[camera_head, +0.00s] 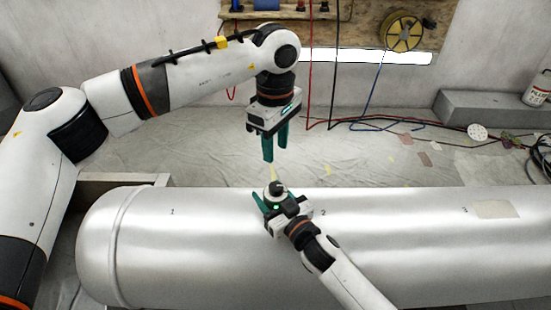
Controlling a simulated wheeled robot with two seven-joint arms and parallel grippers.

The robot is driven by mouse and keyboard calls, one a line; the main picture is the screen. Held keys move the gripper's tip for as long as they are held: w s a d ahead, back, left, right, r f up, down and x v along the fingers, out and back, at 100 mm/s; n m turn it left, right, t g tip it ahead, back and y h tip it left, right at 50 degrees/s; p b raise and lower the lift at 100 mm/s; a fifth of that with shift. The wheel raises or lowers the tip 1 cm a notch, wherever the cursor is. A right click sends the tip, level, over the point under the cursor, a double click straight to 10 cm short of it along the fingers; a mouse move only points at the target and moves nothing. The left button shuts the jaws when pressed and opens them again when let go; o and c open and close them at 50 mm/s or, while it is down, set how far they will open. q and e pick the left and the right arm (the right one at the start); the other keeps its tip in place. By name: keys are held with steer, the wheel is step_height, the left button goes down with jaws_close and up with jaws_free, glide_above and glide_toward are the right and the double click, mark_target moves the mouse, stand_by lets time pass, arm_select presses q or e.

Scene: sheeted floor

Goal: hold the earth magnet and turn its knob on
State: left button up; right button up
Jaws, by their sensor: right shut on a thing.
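The earth magnet (276,188) is a small dark and pale round piece, seen on top of the silver tank (400,240) between the marks 1 and 2. My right gripper (270,195) reaches up from below and is shut on the magnet, with its teal fingers at the magnet's sides. The magnet's knob seems to be the dark top part, too small to tell its setting. My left gripper (274,150) points down above the magnet, apart from it. Its teal fingers show a small gap and hold nothing visible.
Behind the tank lies a sheeted floor with scattered scraps (425,159) and dark cables (500,140). A grey block (470,105) with a white container (538,90) stands at the right. A yellow reel (402,32) hangs on a wooden board, with red and blue cables hanging near it.

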arm_select(q)
steer(key=shift+r, duration=0.45)
arm_select(e)
steer(key=o, duration=1.3)
